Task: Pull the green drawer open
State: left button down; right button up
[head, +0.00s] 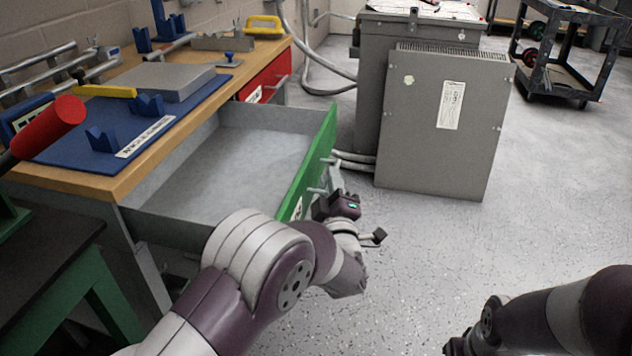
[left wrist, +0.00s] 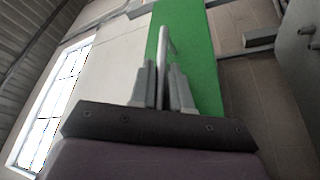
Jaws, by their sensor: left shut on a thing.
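The green drawer (head: 312,160) is pulled well out from under the wooden workbench, and its grey inside looks empty. Its green front also shows in the left wrist view (left wrist: 200,60). My left gripper (head: 332,184) is at the outer side of the green front. In the left wrist view its two fingers (left wrist: 163,88) are closed around the drawer's metal bar handle (left wrist: 164,45). The fingers are partly hidden by the wrist in the head view. My right arm shows at the lower right, but its gripper is out of view.
A red drawer (head: 266,80) sits farther back in the bench. A grey transformer cabinet (head: 440,120) stands beyond the green drawer, with conduits near the floor. A dark cart (head: 560,60) is at the back right. The speckled floor in front is clear.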

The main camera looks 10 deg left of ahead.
dwell(0.3)
pick_arm(q)
jog(key=c, duration=1.2)
grip_release()
jog(key=shift+o, duration=0.2)
jog(key=p+v, duration=0.2)
jog(key=v, duration=1)
jog(key=shift+s, duration=0.35)
jog(key=shift+d+f, duration=0.1)
